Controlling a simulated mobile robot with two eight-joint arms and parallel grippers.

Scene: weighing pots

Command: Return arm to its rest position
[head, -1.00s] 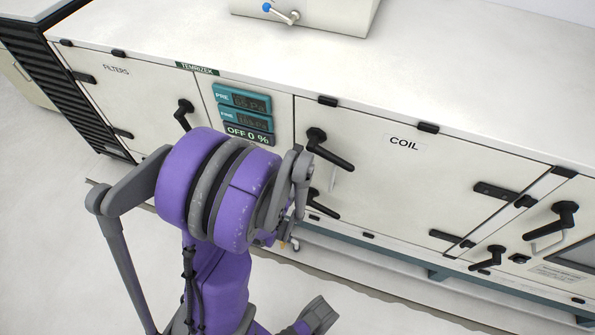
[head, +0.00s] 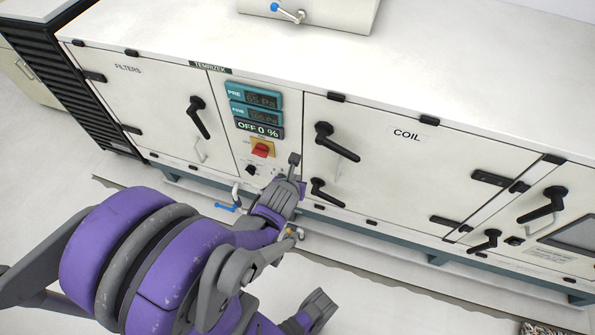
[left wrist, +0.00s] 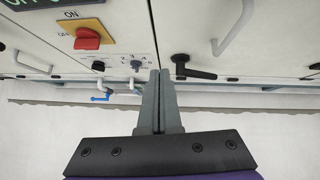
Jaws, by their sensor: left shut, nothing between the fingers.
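My left arm (head: 150,260), purple and grey, comes in from the left of the head view. Its gripper (head: 294,161) is in front of the white cabinet, below and right of the red switch. In the left wrist view the two grey fingers (left wrist: 159,80) are together, shut with nothing between them. They point toward the cabinet front. I cannot tell the exact gap to it.
The long white cabinet (head: 440,75) has black door handles (head: 337,142), a red switch (head: 261,150) and a blue-handled valve (head: 228,206) low on its front. A metal box (head: 340,12) stands on top. Pale floor (head: 400,300) lies open in front.

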